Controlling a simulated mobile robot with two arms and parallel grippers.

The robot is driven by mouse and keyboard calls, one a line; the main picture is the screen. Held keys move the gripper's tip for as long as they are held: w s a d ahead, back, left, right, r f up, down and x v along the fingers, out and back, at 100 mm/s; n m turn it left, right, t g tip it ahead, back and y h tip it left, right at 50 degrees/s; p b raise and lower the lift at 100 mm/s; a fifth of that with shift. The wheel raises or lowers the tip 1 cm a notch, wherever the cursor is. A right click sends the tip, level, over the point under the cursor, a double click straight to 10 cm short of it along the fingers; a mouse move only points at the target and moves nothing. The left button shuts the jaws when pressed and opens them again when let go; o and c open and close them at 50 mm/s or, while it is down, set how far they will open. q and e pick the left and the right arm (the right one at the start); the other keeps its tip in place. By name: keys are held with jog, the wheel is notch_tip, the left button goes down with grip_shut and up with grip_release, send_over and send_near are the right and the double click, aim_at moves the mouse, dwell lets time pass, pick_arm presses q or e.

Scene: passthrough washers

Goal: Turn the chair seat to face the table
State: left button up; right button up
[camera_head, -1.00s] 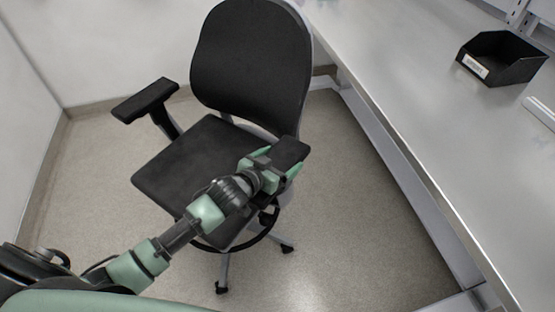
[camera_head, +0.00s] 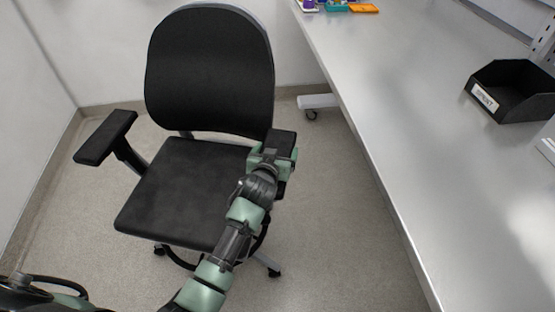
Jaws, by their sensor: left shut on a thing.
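The black office chair stands on the floor left of the table, its seat (camera_head: 178,190) pointing toward the bottom of the picture. Its backrest (camera_head: 208,70) is at the far side. One armrest (camera_head: 106,137) is at the left. The other armrest (camera_head: 281,139) is at the right, and my left gripper (camera_head: 274,157) is shut on it. The grey table (camera_head: 400,120) runs along the right side. The chair's seat front does not face the table. The fingertips are partly hidden by the gripper body. My right gripper is not in view.
A black bin (camera_head: 512,92) with a white label stands on the table at the right. Small coloured items (camera_head: 338,6) lie at its far end. A table foot with a caster (camera_head: 315,105) stands beyond the chair. Walls close in at the left and back. Floor is clear between chair and table.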

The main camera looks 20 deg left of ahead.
pick_arm(q)
jog(key=shift+w, duration=0.15)
jog(key=o, duration=1.9)
jog(key=shift+v, duration=3.95)
jog(key=shift+d, duration=0.1)
